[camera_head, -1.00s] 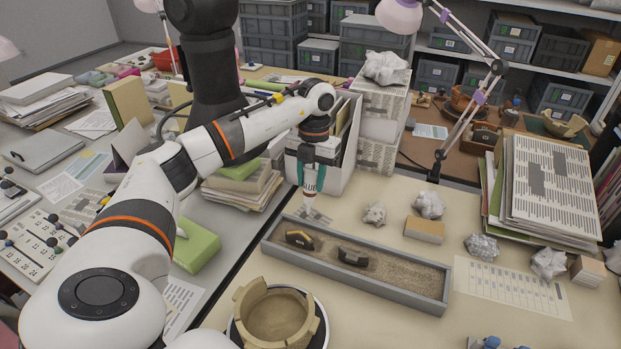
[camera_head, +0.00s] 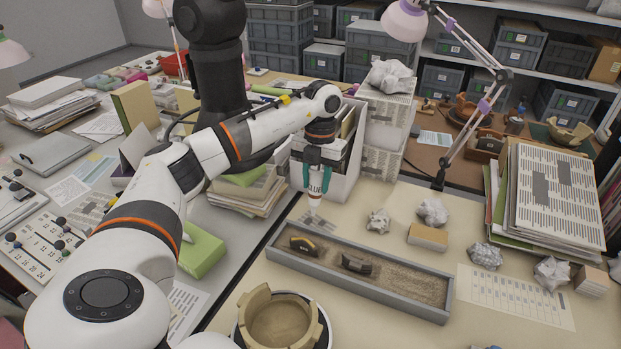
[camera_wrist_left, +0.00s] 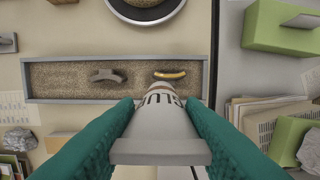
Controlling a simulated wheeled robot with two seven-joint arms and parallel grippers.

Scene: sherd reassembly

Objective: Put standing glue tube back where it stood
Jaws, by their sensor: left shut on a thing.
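The glue tube (camera_head: 315,190) is white with dark lettering and a pale orange band near its lower end. My left gripper (camera_head: 314,178) is shut on it and holds it upright just behind the sand tray (camera_head: 398,300). In the left wrist view the tube (camera_wrist_left: 158,115) sits between the teal fingers of my gripper (camera_wrist_left: 160,135), its far end toward the tray. I cannot tell whether the tube touches the table. My right gripper is not in view.
Two sherds, one with an orange edge (camera_head: 303,245) and one dark (camera_head: 356,264), rest in the sand. A partly built pot (camera_head: 278,322) stands in front. Crumpled paper (camera_head: 432,211) and a small block (camera_head: 428,237) lie right of the tube. A white file box (camera_head: 335,181) stands close behind.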

